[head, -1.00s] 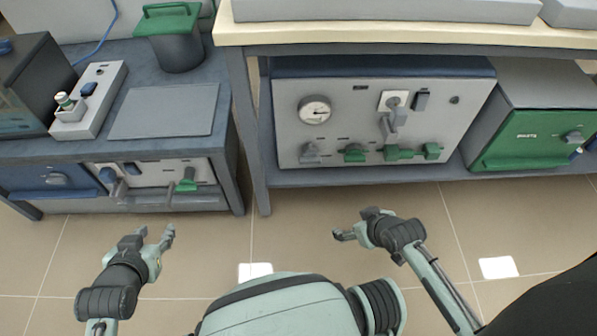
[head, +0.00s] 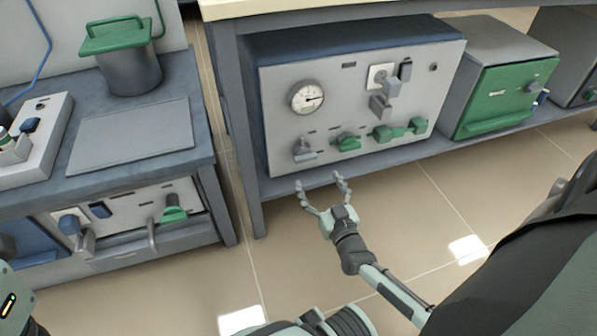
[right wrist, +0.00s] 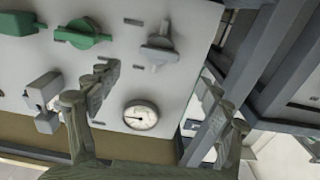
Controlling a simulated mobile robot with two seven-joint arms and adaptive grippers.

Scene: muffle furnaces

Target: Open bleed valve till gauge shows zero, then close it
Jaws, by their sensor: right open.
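The round pressure gauge (head: 307,97) is on the front of the grey panel unit under the bench. Its needle points right in the head view; the numbers are too small to read. Below it are a grey valve handle (head: 303,151) and a green valve handle (head: 347,142), with more green handles to the right. No label tells which is the bleed valve. My right gripper (head: 321,184) is open and empty, just below and in front of the panel's lower left. The right wrist view shows the gauge (right wrist: 140,114) and grey handle (right wrist: 160,45) beyond the open fingers. My left gripper is out of view.
The shelf edge (head: 360,168) runs under the panel unit, and a bench leg (head: 240,130) stands at its left. A green-fronted furnace (head: 500,92) is to the right. A lower bench (head: 205,125) with a green-lidded pot (head: 128,70) is to the left. The floor in front is clear.

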